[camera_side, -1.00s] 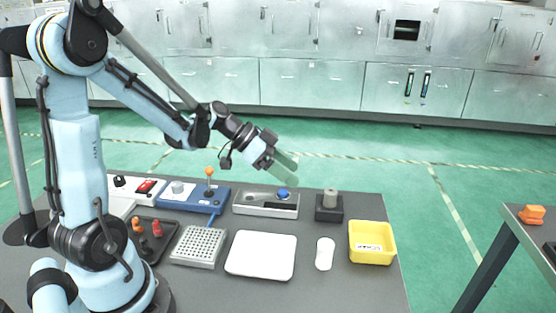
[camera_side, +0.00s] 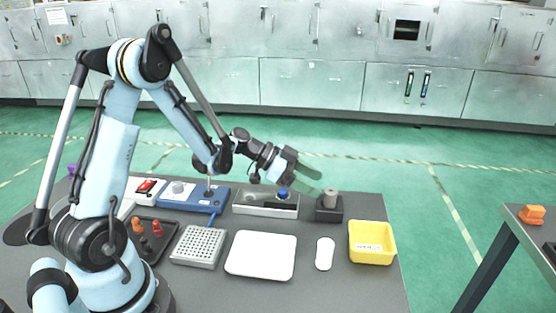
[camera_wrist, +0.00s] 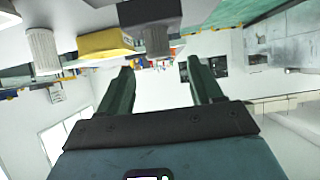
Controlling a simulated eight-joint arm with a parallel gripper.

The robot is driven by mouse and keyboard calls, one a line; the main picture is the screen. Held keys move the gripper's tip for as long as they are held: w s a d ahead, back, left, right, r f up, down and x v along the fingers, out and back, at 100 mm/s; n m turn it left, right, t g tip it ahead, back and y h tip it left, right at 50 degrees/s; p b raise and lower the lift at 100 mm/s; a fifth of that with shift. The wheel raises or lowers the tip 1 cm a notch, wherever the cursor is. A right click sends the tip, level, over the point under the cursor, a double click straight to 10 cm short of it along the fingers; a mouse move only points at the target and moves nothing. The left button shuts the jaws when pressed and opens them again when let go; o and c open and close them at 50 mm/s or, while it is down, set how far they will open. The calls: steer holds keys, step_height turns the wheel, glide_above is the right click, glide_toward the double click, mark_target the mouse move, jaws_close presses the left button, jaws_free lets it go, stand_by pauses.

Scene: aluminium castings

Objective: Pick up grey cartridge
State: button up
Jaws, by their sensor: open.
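The grey cartridge (camera_side: 330,198) stands upright in a small black block (camera_side: 329,215) at the back right of the table. My gripper (camera_side: 314,183) is open, its green fingers reaching right and slightly down just left of the cartridge's top. In the upside-down wrist view, the grey cartridge (camera_wrist: 158,41) projects from the dark block (camera_wrist: 150,12), ahead of the gap between the fingertips of my gripper (camera_wrist: 159,68). No contact with the cartridge is visible.
A yellow bin (camera_side: 372,258) stands right of the block, with a white cylinder (camera_side: 325,254) and a white tray (camera_side: 261,275) in front. A grey fixture with a blue knob (camera_side: 283,194) lies just left. Another table (camera_side: 515,228) is at far right.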

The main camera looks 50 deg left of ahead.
mark_target(331, 191)
steer(key=x, duration=0.4)
steer(key=shift+d+f, duration=0.1)
steer(key=shift+d, duration=0.05)
steer(key=c, duration=1.1)
